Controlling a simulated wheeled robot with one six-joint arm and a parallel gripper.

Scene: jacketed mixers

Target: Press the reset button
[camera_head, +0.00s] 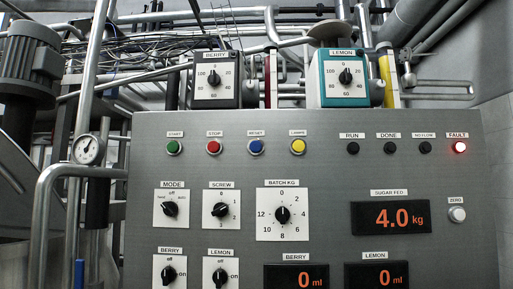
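The reset button (256,147) is a round blue button in a metal ring, under a small label reading RESET, in the upper row of a grey control panel (320,170). A red stop button (214,147) is to its left and a yellow button (298,146) is to its right. A green start button (174,147) is at the left end of the row. The fault lamp (459,147) at the upper right glows red. My gripper is not in view.
Below are the mode, screw and batch knobs, and a sugar display (391,217) reading 4.0 kg. A zero button (457,214) is at the right. Two dosing boxes, berry (228,97) and lemon (320,95), stand behind the panel top. Pipes and a gauge (88,149) are at left.

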